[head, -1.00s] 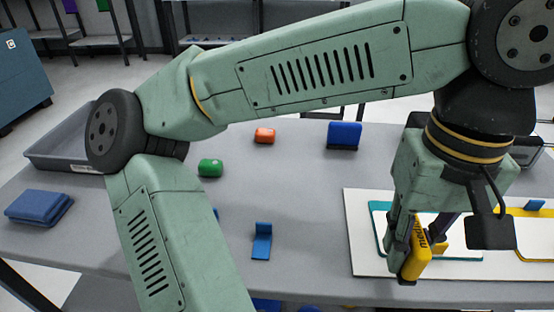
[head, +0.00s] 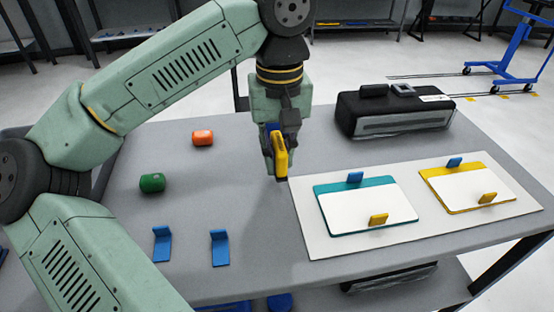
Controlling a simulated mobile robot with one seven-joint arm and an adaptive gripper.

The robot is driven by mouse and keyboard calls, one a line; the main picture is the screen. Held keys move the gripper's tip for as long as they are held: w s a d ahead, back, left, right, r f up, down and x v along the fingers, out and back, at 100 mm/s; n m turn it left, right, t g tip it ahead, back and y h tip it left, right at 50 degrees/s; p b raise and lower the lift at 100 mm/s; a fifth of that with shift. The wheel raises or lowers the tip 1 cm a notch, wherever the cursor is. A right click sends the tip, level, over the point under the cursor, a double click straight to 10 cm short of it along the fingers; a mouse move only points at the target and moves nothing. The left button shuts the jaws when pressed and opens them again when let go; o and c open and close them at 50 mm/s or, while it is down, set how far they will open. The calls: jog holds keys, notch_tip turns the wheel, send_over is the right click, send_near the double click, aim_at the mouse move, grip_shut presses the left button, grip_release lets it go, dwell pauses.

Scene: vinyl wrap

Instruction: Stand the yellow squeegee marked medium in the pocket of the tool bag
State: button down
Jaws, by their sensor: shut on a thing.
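The yellow squeegee (head: 280,157) is held upright in my gripper (head: 280,172), which is shut on it. The squeegee is off the white board, above the grey table near the board's back left corner. Its marking is not readable now; "medium" showed on it earlier. A blue upright thing (head: 272,127) is mostly hidden behind my gripper. A black case (head: 366,105) with a grey front band and a pale label stands at the back right of the table. I cannot tell surely whether it is the tool bag, and no pocket is clear.
The white board (head: 310,240) bears a teal-edged card (head: 350,208) and a yellow-edged card (head: 455,182), with small blue and yellow blocks. An orange roll (head: 203,138), a green roll (head: 152,182) and two blue stands (head: 162,244) (head: 220,248) lie left. Table between the rolls and board is clear.

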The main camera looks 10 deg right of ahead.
aim_at(277, 167)
jog(key=shift+w+a+f, duration=0.1)
jog(key=shift+w+f, duration=0.15)
jog(key=shift+f, duration=0.05)
notch_tip(277, 167, down, 3)
jog(key=shift+r+p, duration=0.1)
jog(key=shift+p, duration=0.4)
jog(key=shift+f+b, duration=0.3)
jog(key=c, duration=1.5)
grip_release()
jog(key=shift+c, duration=0.2)
jog(key=shift+r, duration=0.2)
